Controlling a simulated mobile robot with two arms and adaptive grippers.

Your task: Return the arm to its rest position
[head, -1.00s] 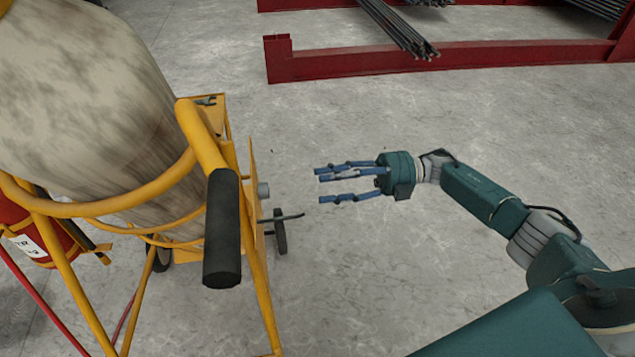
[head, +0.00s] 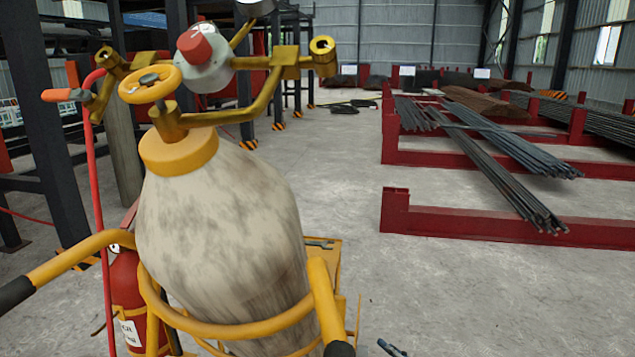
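Of my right arm, only a small dark blue-grey piece shows at the bottom edge of the head view, just right of the cart's black handle grip. It looks like a fingertip of my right gripper (head: 391,348). The rest of that hand and arm is below the frame, so how far its fingers are apart cannot be seen. No object shows in it. My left gripper and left arm are not in view.
A yellow cart (head: 327,305) carrying a stained gas cylinder (head: 215,225) stands close in front. A red fire extinguisher (head: 127,290) hangs at its left. Red racks (head: 500,225) with rebar bundles (head: 500,175) lie at the right. Concrete floor (head: 335,165) between is clear.

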